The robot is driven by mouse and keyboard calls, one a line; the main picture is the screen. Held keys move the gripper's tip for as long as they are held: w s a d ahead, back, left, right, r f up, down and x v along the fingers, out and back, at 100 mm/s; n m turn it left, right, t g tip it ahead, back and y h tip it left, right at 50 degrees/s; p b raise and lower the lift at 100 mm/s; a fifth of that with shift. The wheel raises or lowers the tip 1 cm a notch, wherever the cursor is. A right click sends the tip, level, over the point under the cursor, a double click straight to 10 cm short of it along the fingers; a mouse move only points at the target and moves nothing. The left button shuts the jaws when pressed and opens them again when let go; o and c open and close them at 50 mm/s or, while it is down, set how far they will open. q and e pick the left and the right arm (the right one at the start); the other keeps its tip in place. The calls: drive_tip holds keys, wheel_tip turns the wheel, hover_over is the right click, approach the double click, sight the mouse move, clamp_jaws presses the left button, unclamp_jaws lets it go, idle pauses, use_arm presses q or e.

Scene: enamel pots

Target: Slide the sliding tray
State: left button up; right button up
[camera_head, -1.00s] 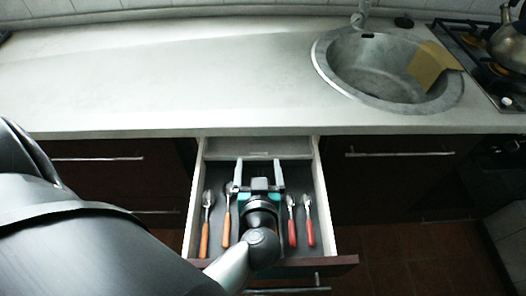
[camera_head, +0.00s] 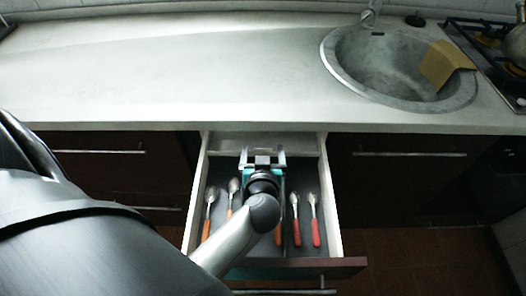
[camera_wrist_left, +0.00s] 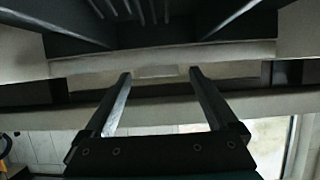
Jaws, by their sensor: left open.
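The sliding tray (camera_head: 225,142) seems to be the pale grey piece across the back of an open drawer (camera_head: 333,200); I cannot tell its full shape. My left gripper (camera_head: 263,152) is over the drawer, its two fingers apart and pointing at the back, close to the tray's front. In the left wrist view the open fingers (camera_wrist_left: 162,76) reach up to a pale bar with a lighter patch in its middle. Nothing shows between the fingers. I cannot tell whether they touch the bar. My right gripper is not in view.
Spoons with orange (camera_head: 207,226) and red handles (camera_head: 315,232) lie in the drawer on both sides of my left gripper. The countertop (camera_head: 170,70) overhangs the drawer's back. A round sink (camera_head: 385,65) and a stove (camera_head: 500,70) are at the right. Closed cabinets flank the drawer.

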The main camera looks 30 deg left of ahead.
use_arm(q)
drive_tip(key=shift+f, duration=0.1)
clamp_jaws()
idle(0.5)
drive_tip(key=shift+s, duration=0.1)
